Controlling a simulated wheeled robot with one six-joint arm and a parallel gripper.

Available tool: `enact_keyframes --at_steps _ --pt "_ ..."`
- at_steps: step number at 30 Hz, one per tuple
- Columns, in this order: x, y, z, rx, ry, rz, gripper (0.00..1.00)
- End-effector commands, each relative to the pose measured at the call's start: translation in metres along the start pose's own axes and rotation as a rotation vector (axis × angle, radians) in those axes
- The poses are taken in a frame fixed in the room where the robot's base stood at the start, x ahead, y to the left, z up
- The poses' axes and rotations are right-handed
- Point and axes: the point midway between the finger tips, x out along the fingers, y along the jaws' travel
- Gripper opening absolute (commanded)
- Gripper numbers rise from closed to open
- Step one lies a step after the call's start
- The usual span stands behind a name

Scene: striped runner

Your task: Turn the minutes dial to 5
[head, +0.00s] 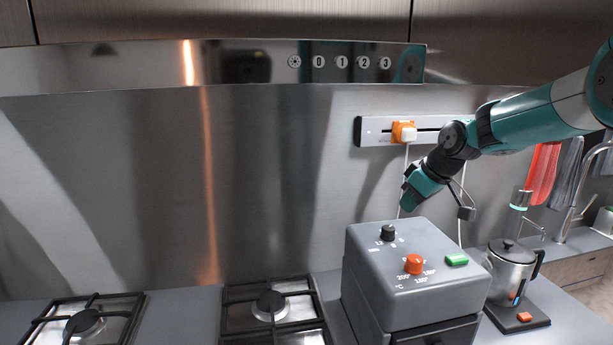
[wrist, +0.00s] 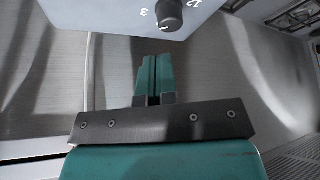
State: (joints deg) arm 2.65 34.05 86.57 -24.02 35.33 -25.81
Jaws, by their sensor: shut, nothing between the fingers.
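The black minutes dial (head: 388,232) stands on the top of the grey oven-like box (head: 365,290), near its back left. It also shows at the top edge of the wrist view (wrist: 171,14), partly cut off, with the numbers 3 and 12 beside it.
An orange temperature dial (head: 413,264) and a green button (head: 457,259) share the box's top. A metal pot (head: 510,268) stands on a black base at right. A wall rail (head: 375,130) with an orange plug and hanging cords is behind my gripper. Gas burners lie at left.

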Motion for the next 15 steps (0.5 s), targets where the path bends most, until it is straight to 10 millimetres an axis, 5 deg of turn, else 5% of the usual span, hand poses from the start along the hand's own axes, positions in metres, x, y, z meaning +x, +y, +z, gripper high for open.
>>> enact_keyframes --at_steps 15 --pt "0.054 -0.001 0.03 0.002 -0.001 -0.001 0.0"
